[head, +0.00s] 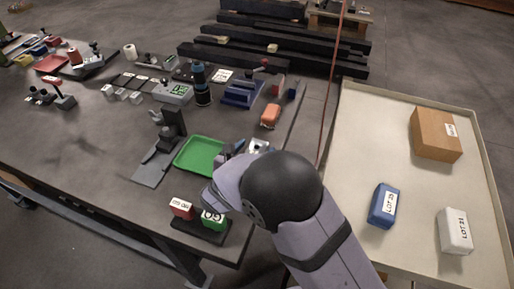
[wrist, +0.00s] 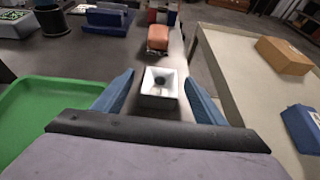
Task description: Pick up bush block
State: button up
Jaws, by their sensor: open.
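A small white block with a square, hollowed top and a dark round centre, likely the bush block (wrist: 159,97), sits on the dark bench in the wrist view. It lies ahead of and between the two blue fingers of my gripper (wrist: 159,78). The fingers are open, one on each side in the picture, with gaps between them and the block. I cannot tell how far the fingertips are above or short of it. In the head view the block (head: 259,145) shows just beyond my wrist, partly hidden.
A green tray (head: 202,139) lies left of the block. An orange block (head: 271,115) sits beyond it, near a blue vise-like piece (head: 240,93). To the right, a cream tray (head: 350,130) holds a cardboard box (head: 432,136), a blue block (head: 380,203) and a white block (head: 452,238).

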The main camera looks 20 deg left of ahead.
aim_at(255, 151)
jog(key=c, duration=1.5)
jog(key=shift+o, duration=0.2)
jog(key=shift+r, duration=0.15)
notch_tip(255, 151, up, 10)
jog(key=b, duration=0.2)
jog(key=shift+f, duration=0.2)
